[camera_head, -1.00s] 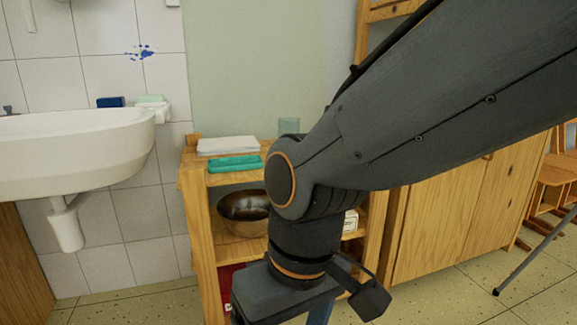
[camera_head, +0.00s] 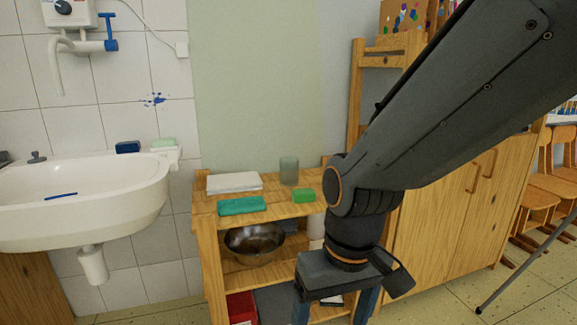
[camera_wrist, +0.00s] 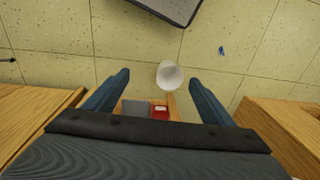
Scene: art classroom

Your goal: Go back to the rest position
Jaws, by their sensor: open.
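My gripper (camera_head: 334,309) points down in front of the small wooden shelf (camera_head: 209,262) in the head view, its lower part cut off by the picture's bottom edge. In the wrist view its two blue-grey fingers (camera_wrist: 160,80) stand wide apart, with nothing held between them. My dark arm comes in from the upper right and hides part of the shelf's right side.
The shelf top holds a white stack (camera_head: 234,182), a teal cloth (camera_head: 242,205), a green block (camera_head: 304,195) and a glass (camera_head: 289,171). A metal bowl (camera_head: 254,240) sits below. A sink (camera_head: 85,205) is left, a wooden cabinet (camera_head: 455,215) right.

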